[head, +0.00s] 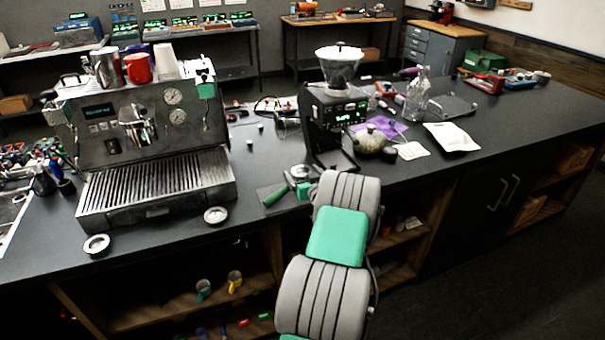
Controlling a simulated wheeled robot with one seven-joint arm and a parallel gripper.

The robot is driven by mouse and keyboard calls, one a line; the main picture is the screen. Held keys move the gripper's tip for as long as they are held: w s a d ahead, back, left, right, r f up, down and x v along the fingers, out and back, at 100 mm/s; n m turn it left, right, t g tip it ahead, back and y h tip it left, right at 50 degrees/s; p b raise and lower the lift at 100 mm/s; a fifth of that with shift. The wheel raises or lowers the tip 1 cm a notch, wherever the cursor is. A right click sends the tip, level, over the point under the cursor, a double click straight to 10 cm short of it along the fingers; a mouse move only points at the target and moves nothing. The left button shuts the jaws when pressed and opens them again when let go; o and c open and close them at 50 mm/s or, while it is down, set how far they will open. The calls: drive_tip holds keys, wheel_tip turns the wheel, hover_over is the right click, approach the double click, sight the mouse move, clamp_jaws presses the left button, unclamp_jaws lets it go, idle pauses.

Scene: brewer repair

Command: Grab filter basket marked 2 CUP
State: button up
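Two small round metal filter baskets lie apart on the dark counter in front of the espresso machine. One filter basket (97,245) is near the counter's front edge at the left. The other filter basket (215,215) is farther right, by the machine's front right corner. Both are too small for any marking to be read, so I cannot tell which is 2 CUP. My grey and green arm reaches up over the counter's front edge, right of both baskets.
The espresso machine (155,140) stands behind the baskets, its drip tray close to them. A green-handled tool (275,195) lies left of my arm. A grinder (335,110) stands beyond it. The counter between the right basket and this tool is clear. Shelves are open below.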

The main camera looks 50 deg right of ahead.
drive_tip(key=c, duration=1.3)
drive_tip(key=shift+c, duration=0.2)
